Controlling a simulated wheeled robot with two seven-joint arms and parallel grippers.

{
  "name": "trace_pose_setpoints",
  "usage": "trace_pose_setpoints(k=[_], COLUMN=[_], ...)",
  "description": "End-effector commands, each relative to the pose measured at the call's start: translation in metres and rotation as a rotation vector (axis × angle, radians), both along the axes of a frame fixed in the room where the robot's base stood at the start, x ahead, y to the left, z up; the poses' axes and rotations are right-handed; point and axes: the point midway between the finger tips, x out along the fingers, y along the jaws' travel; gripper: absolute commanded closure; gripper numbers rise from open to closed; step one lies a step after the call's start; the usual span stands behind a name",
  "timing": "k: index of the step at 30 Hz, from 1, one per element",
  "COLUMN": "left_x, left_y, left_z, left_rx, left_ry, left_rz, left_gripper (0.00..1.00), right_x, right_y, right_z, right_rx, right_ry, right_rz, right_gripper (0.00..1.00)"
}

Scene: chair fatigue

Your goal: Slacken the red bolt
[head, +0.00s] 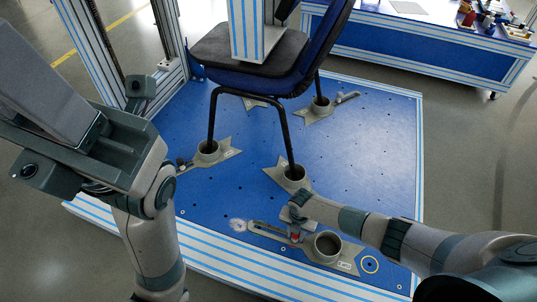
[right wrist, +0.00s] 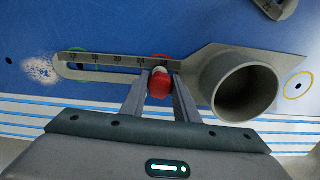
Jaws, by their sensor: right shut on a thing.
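The red bolt (right wrist: 160,84) sits in the slot of a grey slotted bracket (right wrist: 108,66), close to the bracket's round cup (right wrist: 246,88). In the head view the bolt (head: 295,234) shows only as a small red patch under my right gripper (head: 296,222). In the right wrist view my right gripper (right wrist: 159,80) has one finger on each side of the bolt and is shut on it. The same bracket shows in the head view, with its cup (head: 328,245) empty. My left arm is in the head view at left, but its fingertips are not visible.
A chair (head: 255,62) stands on the blue platform (head: 372,130), its legs in cups of similar brackets (head: 208,153). One bracket (head: 293,176) is just beyond my right gripper. A blue bench (head: 430,45) with bottles and tools stands at the back right.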

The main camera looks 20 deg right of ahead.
Motion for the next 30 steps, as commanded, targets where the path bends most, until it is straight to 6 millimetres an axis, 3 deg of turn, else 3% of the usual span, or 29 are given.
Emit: trace_pose_setpoints(k=[30], left_x=[0.0000], left_y=[0.0000], left_z=[-0.0018], left_rx=[0.000], left_ry=[0.000], left_rz=[0.000], left_gripper=[0.69], right_x=[0.0003], right_y=[0.0001], right_z=[0.0004], right_rx=[0.001], right_ry=[-0.001], right_rz=[0.240], right_gripper=[0.80])
